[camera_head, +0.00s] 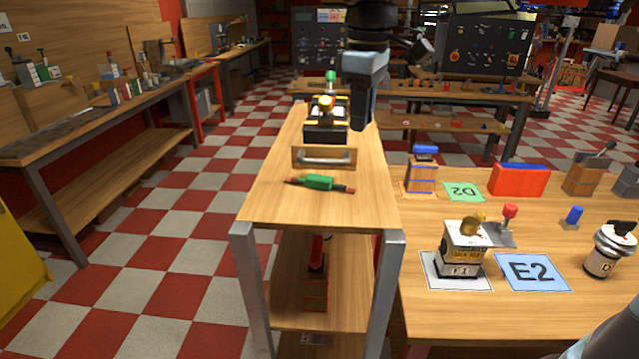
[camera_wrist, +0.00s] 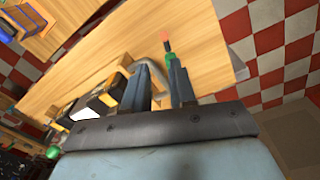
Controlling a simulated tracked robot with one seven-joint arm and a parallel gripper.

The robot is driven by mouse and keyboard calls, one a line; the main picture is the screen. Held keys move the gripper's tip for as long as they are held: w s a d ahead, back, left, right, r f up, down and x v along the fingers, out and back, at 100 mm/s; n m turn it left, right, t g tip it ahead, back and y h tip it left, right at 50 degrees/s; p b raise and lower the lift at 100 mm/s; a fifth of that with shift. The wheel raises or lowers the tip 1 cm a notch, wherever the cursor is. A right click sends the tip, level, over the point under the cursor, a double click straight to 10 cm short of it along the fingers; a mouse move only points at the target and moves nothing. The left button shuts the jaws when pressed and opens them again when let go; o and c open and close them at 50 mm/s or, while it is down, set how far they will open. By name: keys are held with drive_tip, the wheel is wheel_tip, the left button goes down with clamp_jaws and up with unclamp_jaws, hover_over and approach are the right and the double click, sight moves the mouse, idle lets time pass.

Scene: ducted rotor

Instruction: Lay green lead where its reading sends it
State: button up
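The green lead (camera_head: 319,182), a green body with dark ends and reddish tips, lies across the near part of a narrow wooden bench. My gripper (camera_head: 362,122) is above this bench, apart from the lead in the head view. In the wrist view my gripper (camera_wrist: 158,66) is open, with an empty gap between its fingers. The lead (camera_wrist: 168,52) shows there beyond the right finger, which hides part of it. A blue card marked E2 (camera_head: 532,271) and a green card marked D2 (camera_head: 463,191) lie on the right bench. I see no legible reading.
A black and yellow device (camera_head: 326,133) with green and yellow knobs stands behind a metal handle (camera_head: 324,159) on the narrow bench. A labelled box (camera_head: 461,248) stands on a pale card. A white canister (camera_head: 609,250) and a red-blue block (camera_head: 519,180) occupy the right bench.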

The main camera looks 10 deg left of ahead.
sight(341, 184)
drive_tip(key=shift+n+g, duration=0.3)
drive_tip(key=shift+n, duration=0.4)
drive_tip(key=a+f, duration=0.1)
drive_tip(key=f, duration=0.3)
drive_tip(key=a+f, duration=0.1)
drive_tip(key=f, duration=0.4)
drive_tip(key=a+f, duration=0.1)
drive_tip(key=f, duration=0.4)
drive_tip(key=shift+w+a, duration=0.1)
drive_tip(key=shift+w, duration=0.2)
clamp_jaws()
